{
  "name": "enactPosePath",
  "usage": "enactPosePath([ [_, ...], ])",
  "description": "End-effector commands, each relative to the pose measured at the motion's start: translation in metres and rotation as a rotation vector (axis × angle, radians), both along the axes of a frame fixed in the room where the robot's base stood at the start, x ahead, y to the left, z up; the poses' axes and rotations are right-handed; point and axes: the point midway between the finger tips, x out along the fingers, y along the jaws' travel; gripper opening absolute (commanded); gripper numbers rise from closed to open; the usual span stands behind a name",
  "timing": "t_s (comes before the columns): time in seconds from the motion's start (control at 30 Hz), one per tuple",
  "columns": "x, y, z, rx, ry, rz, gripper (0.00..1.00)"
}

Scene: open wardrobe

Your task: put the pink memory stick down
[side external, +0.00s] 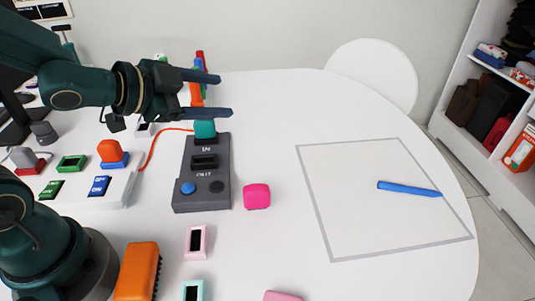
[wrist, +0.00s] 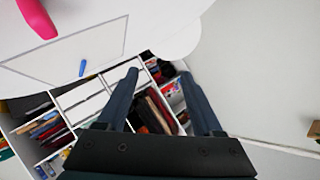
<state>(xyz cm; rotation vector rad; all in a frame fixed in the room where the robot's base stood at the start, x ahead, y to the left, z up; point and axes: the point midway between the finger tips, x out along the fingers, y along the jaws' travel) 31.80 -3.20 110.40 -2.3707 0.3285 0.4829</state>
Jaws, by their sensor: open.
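A hot-pink block (side external: 256,196), which looks like the pink memory stick, lies on the white table just right of the dark grey box (side external: 182,194). A hot-pink piece (wrist: 38,18) also shows at the upper left in the wrist view. My gripper (side external: 220,95) is open, above the table near the back, beyond and above the pink block. In the wrist view its two fingers (wrist: 159,73) are spread with nothing held between them. A teal piece (side external: 205,129) stands at the back end of the grey box.
A grey-outlined square (side external: 312,200) on the right holds a blue pen (side external: 408,189). A pale pink piece with a dark window (side external: 195,241) and an orange block (side external: 138,271) lie in front. A white panel with coloured pieces (side external: 90,196) is left. Shelves (side external: 453,120) stand right.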

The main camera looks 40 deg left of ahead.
Motion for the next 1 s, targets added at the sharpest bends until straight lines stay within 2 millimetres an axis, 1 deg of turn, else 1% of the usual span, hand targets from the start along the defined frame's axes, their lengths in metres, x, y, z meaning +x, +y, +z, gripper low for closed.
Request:
enactPosePath([
  [0.03, 0.002, -0.005, -0.015, -0.002, 0.015, -0.056, 0.68],
  [0.17, 0.0, -0.023, -0.043, -0.044, 0.026, -0.217, 0.68],
  [0.27, -0.009, -0.037, -0.062, -0.12, 0.046, -0.321, 0.68],
  [0.4, -0.029, -0.052, -0.084, -0.272, 0.078, -0.423, 0.68],
  [0.53, -0.047, -0.059, -0.099, -0.428, 0.119, -0.455, 0.68],
  [0.7, -0.062, -0.057, -0.122, -0.553, 0.203, -0.416, 0.68],
  [0.87, -0.065, -0.054, -0.133, -0.595, 0.238, -0.374, 0.68],
  [1.0, -0.06, -0.056, -0.136, -0.594, 0.237, -0.37, 0.68],
])
